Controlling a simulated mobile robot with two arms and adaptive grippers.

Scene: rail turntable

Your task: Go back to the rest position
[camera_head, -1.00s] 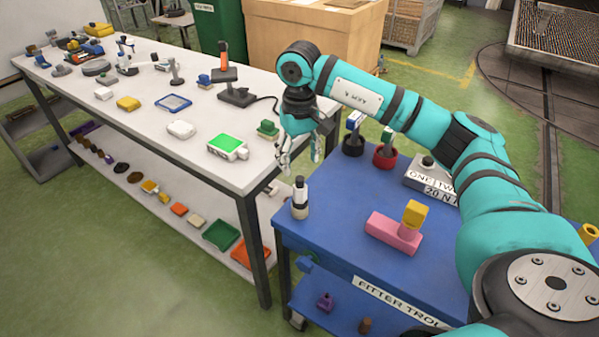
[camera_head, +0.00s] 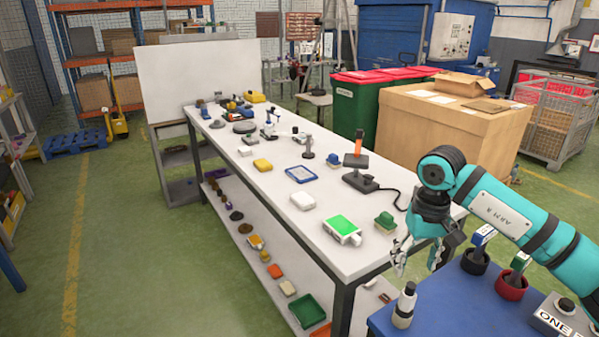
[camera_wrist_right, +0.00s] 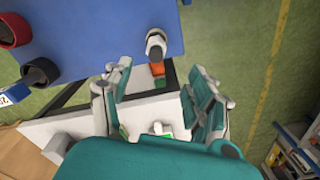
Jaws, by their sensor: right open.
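My right gripper (camera_head: 416,258) hangs from the teal arm at the right of the head view, fingers pointing down, between the white table's near right corner and the blue trolley. It is open and empty. In the right wrist view its two fingers (camera_wrist_right: 163,100) stand apart with nothing gripped between them. A white bottle with a dark cap (camera_head: 404,305) stands on the blue trolley top (camera_head: 446,290), just below the gripper in the head view and apart from it. The bottle also shows in the wrist view (camera_wrist_right: 156,44). My left gripper is not in either view.
The long white table (camera_head: 290,252) carries several small items, including a green-topped device (camera_head: 342,230) and a black stand with an orange handle (camera_head: 359,165). Black and red cups (camera_head: 511,286) stand on the trolley. A big cardboard box (camera_head: 439,135) is behind. Green floor at left is open.

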